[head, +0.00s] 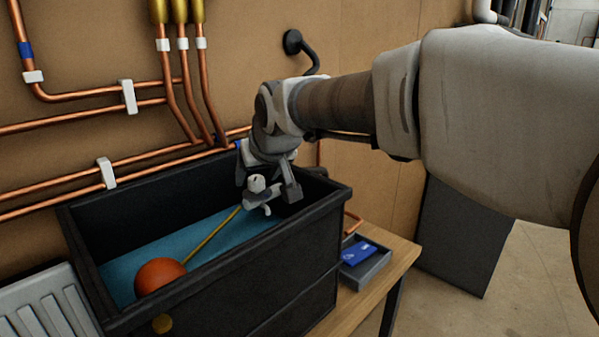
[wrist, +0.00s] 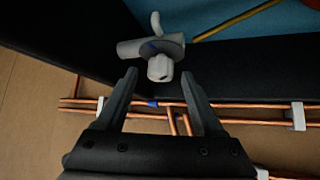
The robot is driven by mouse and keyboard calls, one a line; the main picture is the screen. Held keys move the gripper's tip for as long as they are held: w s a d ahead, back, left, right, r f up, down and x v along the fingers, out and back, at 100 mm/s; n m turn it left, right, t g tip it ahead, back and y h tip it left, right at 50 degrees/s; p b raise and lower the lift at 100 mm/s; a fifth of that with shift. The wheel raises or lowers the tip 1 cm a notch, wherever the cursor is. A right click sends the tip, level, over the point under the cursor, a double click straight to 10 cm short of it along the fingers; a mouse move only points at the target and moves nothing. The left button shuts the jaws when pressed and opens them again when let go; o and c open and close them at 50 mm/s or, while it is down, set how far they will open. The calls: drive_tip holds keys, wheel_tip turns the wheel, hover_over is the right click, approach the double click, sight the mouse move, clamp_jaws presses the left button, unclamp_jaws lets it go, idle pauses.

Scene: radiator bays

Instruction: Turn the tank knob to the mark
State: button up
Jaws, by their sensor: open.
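A black tank (head: 290,258) holds blue water and a grey valve with a white knob (head: 256,184) near its back right corner. In the wrist view the white knob (wrist: 160,68) sits in front of a grey disc (wrist: 175,47). A small blue patch (wrist: 152,45) shows at the disc; I cannot tell if it is the mark. A yellow rod (head: 214,234) runs from the valve to an orange float ball (head: 160,276). My gripper (wrist: 160,76) is open, its fingertips either side of the knob's near end, with gaps on both sides.
The tank walls stand close around my gripper. Copper pipes (head: 75,174) with white clips run along the wall behind. A small grey tray (head: 372,272) with a blue card (head: 358,252) lies on the wooden bench (head: 400,262) right of the tank. A white radiator (head: 45,306) stands at lower left.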

drive_tip(key=shift+w+a+f, duration=0.1)
drive_tip(key=shift+w+f, duration=0.05)
clamp_jaws()
idle(0.4)
